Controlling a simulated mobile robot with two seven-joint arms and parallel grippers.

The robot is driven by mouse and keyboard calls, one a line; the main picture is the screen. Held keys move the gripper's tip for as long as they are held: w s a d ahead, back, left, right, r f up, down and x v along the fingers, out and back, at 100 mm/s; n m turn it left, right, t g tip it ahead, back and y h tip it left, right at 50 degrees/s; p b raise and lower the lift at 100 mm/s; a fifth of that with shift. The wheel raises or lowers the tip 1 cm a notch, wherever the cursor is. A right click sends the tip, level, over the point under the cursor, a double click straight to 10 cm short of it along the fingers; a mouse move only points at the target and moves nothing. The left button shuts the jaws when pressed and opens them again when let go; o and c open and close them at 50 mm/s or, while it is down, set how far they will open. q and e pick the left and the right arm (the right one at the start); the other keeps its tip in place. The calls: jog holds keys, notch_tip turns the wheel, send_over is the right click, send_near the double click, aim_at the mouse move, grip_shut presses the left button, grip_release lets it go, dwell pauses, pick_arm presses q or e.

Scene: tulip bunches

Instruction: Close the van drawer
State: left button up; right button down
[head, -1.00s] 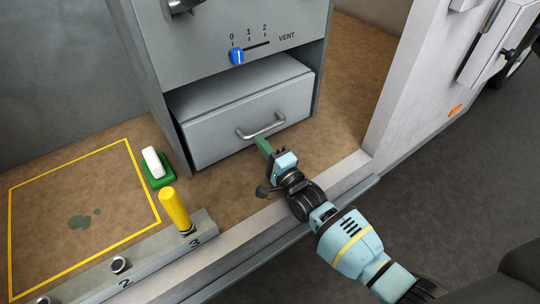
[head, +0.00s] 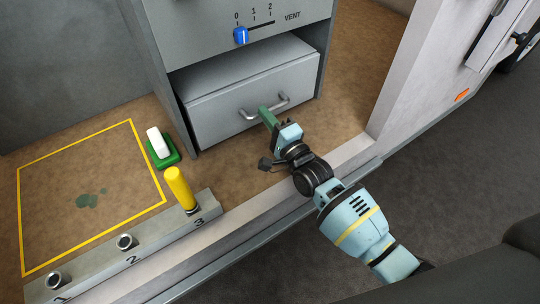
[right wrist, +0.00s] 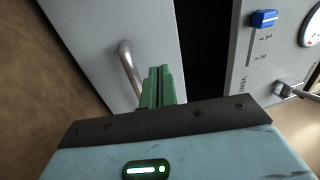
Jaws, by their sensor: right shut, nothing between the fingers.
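The grey van drawer (head: 225,120) stands partly pulled out of the lower bay of the grey cabinet (head: 215,62). Its metal handle (head: 283,102) is on the front face. It shows in the right wrist view too, the drawer front (right wrist: 100,35) at left and the handle (right wrist: 128,72) just left of my fingers. My right gripper (head: 265,113) is shut and empty, its green fingers (right wrist: 160,88) close in front of the drawer front by the handle. I cannot tell whether they touch it. My left gripper is not in view.
A blue vent slider (head: 241,36) is above the drawer. A white block on a green base (head: 162,150), a yellow peg (head: 178,186) in a numbered rail (head: 150,243) and a yellow-outlined area (head: 55,215) lie left. The van's door pillar (head: 405,80) rises at right.

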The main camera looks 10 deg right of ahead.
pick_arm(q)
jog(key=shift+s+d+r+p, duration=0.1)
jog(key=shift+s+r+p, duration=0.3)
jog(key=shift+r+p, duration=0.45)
pick_arm(e)
jog(key=s+a+r, duration=0.1)
jog(key=s+a, duration=0.2)
jog(key=s, duration=1.2)
jog(key=shift+s, duration=0.1)
